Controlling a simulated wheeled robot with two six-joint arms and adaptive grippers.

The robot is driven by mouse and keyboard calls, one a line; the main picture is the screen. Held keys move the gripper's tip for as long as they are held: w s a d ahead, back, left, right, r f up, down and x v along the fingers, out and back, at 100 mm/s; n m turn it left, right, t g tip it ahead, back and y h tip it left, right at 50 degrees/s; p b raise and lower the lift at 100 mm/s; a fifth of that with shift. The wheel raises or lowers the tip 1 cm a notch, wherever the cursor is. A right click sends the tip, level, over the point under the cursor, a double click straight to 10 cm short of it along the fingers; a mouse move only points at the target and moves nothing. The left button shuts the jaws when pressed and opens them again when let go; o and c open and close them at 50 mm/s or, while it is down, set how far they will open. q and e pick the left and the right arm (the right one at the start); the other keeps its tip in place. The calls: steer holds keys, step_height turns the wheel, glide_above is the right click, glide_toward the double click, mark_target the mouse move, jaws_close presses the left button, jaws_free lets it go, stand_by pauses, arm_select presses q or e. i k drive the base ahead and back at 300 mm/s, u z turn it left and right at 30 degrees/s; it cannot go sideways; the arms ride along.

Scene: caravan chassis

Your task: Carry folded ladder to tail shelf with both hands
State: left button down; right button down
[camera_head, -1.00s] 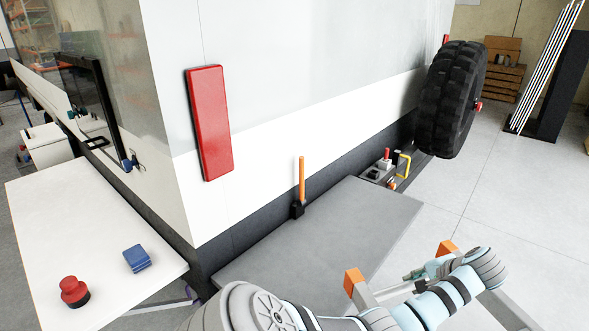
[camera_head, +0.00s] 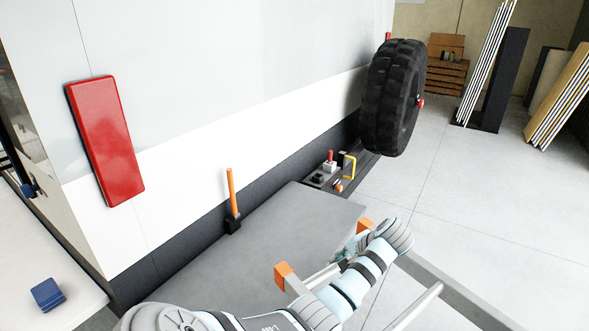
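The folded ladder (camera_head: 436,284) has grey rails with orange end caps. It reaches in from the lower right, with its capped end in front of the grey tail shelf (camera_head: 262,238). It looks held up in the air; its far part is out of frame. My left gripper (camera_head: 343,254) is at the ladder's capped end, between the rails, and appears shut on it. My wrist hides most of the fingers. My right gripper is not in view. The shelf is a flat, bare plate beside the caravan wall; my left arm covers its near side.
An orange upright post (camera_head: 231,193) stands at the shelf's wall side. A small dark tray (camera_head: 320,180) with red and yellow parts lies past the shelf. A spare tyre (camera_head: 392,98) hangs on the wall. A blue block (camera_head: 47,294) sits on a white table at left.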

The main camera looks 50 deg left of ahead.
mark_target(276, 252)
steer(key=i, duration=2.8)
steer(key=u, duration=3.75)
steer(key=i, duration=1)
